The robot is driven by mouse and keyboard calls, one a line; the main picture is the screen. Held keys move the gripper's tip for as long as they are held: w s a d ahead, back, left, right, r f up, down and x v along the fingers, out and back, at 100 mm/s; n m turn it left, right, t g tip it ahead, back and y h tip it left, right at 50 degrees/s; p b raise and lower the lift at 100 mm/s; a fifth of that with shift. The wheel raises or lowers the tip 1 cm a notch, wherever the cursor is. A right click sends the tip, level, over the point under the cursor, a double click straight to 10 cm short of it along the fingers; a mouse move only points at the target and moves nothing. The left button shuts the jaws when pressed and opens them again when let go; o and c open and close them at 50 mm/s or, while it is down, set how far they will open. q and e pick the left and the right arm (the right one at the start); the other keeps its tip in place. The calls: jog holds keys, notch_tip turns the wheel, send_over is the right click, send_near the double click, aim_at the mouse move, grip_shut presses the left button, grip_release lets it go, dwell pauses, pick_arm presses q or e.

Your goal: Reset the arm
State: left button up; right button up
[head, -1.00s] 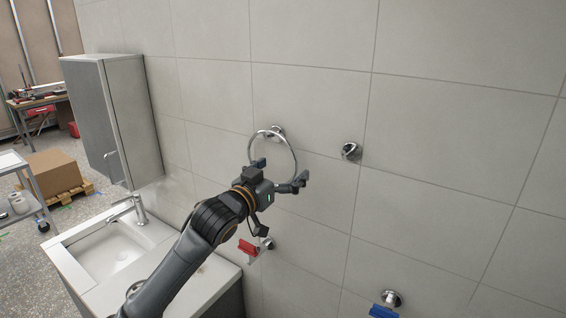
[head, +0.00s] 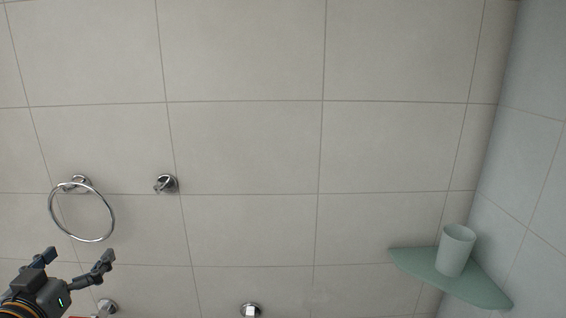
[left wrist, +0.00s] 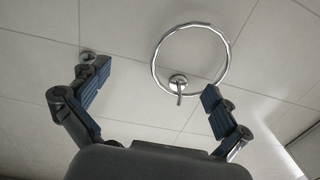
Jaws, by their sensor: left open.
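My left gripper (head: 72,262) is at the lower left of the head view, open and empty, just below a chrome towel ring (head: 82,238) on the tiled wall. In the left wrist view its two fingers (left wrist: 155,92) are spread wide with nothing between them. The towel ring (left wrist: 155,66) shows there beyond the fingertips, apart from them as far as I can see. Most of my left arm is outside the head view. My right gripper is not in view.
A chrome hook (head: 166,184) is on the wall right of the ring. Chrome fittings (head: 251,310) show at the bottom edge. A green corner shelf (head: 470,287) holds a pale cup (head: 455,251) at the right. The wall between is bare.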

pick_arm(q)
jog(key=s+d+f+g, duration=0.2)
jog(key=d+f, duration=0.1)
jog(key=f, duration=0.5)
jog(key=s+d+f+m+g, duration=0.1)
jog(key=s+d+f+g, duration=0.2)
jog(key=f, duration=0.5)
jog(key=s+d+f+g, duration=0.2)
jog(key=d+f, duration=0.1)
jog(key=f, duration=0.5)
jog(key=s+d+f+m+g+h, duration=0.2)
jog(key=s+d+f+g, duration=0.5)
jog(key=s+d+f, duration=0.7)
notch_tip(320, 180, down, 29)
jog(key=s+a+g+b, duration=0.1)
jog(key=s+a+b, duration=0.1)
jog(key=b, duration=0.5)
jog(key=s+a+f+b, duration=0.1)
jog(key=s+f+b, duration=0.2)
jog(key=s+f, duration=0.5)
jog(key=s+a+f+g+b, duration=0.1)
jog(key=s+a+f+b, duration=0.1)
jog(key=s+f, duration=0.6)
notch_tip(320, 180, down, 6)
jog(key=shift+s+f+m+b, duration=0.2)
jog(key=shift+s+m+b, duration=0.2)
jog(key=shift+a, duration=0.1)
